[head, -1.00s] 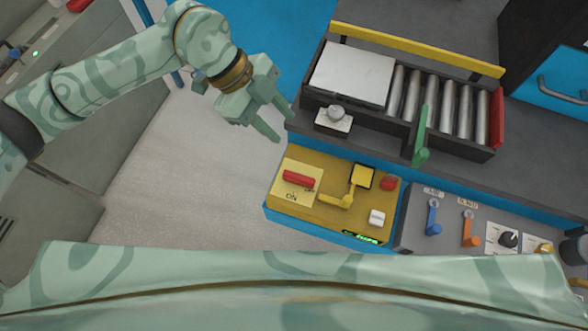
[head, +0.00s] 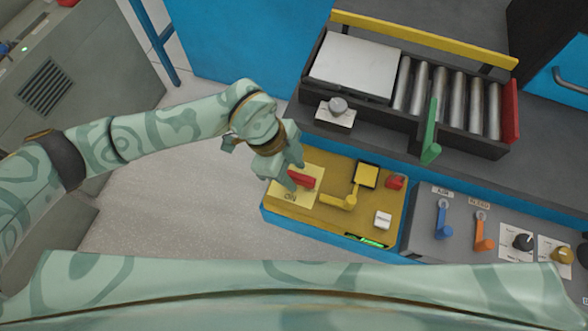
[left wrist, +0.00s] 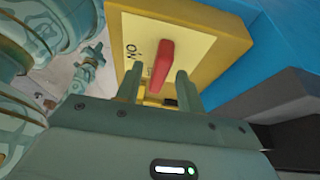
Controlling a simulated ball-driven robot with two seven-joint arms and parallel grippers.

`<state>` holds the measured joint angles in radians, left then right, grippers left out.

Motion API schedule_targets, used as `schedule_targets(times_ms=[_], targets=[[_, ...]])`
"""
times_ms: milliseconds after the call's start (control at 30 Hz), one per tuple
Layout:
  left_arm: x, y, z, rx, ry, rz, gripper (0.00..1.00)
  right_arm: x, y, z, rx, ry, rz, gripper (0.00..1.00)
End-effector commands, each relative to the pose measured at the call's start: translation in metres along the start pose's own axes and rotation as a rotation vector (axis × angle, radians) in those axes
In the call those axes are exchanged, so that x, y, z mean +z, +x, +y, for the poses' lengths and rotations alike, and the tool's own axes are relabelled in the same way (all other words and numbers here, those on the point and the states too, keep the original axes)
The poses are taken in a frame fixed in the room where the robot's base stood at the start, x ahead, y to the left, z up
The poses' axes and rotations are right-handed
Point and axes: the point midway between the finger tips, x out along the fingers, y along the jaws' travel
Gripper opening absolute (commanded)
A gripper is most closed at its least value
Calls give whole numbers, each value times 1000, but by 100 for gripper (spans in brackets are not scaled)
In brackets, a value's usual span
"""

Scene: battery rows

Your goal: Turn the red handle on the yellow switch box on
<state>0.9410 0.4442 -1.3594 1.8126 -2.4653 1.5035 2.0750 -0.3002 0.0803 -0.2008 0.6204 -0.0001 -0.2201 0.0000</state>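The yellow switch box (head: 330,217) stands at the counter's front edge, with a red handle (head: 303,180) on a pale yellow plate. The "ON" label shows below the handle, whose left part is hidden by my left gripper (head: 296,174). In the left wrist view the red handle (left wrist: 164,62) is whole, alongside the ON label. My left gripper (left wrist: 157,80) is open there, with one finger on each side of the handle's near end; I cannot tell if they touch it. A small green claw (left wrist: 88,72), seemingly my right gripper, shows at left, its opening unclear.
The box also carries a yellow lever (head: 346,197), a red button (head: 395,181) and a white switch (head: 382,220). A roller tray (head: 480,147) with a green lever (head: 432,140) stands behind. Blue (head: 442,220) and orange (head: 482,232) levers are at right. Floor is clear at left.

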Motion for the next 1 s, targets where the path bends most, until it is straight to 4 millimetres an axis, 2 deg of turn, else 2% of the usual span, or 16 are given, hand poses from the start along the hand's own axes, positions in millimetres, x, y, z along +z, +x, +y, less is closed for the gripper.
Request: schedule_targets(times_ms=[100,367,500,767,1000], targets=[[0,7,0,1,-1,-1,38,1,2,0,0,0,-2,0],[0,7,0,0,0,-1,38,0,2,0,0,0,-1,0],[0,6,0,0,0,0,0,0,2,0,0,1,-1,0],[0,6,0,3,8,-1,0,0,1,0,1,1,0,0],[-2,4,-1,32,82,-1,0,-3,-7,1,3,1,6,0]])
